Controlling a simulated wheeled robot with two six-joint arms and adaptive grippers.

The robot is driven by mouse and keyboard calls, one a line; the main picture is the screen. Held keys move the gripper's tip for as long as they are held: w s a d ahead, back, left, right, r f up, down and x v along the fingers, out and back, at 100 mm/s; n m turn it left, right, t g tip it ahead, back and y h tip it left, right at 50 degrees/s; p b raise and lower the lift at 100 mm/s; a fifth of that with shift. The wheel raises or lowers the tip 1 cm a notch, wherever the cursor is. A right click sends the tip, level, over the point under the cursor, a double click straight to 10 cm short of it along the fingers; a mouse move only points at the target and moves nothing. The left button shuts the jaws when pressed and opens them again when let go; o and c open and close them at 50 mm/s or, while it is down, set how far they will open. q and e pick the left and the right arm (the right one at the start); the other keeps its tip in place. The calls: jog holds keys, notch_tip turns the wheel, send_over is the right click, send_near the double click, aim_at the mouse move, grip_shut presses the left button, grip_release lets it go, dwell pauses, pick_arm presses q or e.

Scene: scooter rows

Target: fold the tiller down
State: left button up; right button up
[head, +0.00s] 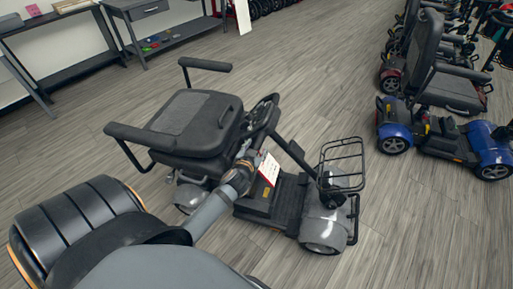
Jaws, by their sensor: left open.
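A grey scooter (322,228) stands in the middle of the head view, its basket end to the right. Its black tiller (296,155) slopes from the front end up and left toward the seat. The tiller's head and handlebar (262,112) are close to the seat's edge. The black seat (190,118) has its back folded flat over it, with the armrests sticking out. My left gripper (246,157) is open, just below the tiller head in the picture. Its fingers are small and dark, and I cannot tell whether they touch the tiller. My right gripper is out of view.
A white tag (268,168) hangs beside the gripper, above the scooter's deck. A wire basket (342,168) is on the front. A blue scooter (455,140) stands in a row at right. Tables (165,38) line the back wall. Open floor lies between.

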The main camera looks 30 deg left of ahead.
pick_arm(q)
jog(key=shift+w+a+f, duration=0.1)
jog(key=shift+w+f, duration=0.05)
jog(key=shift+w, duration=0.15)
grip_shut()
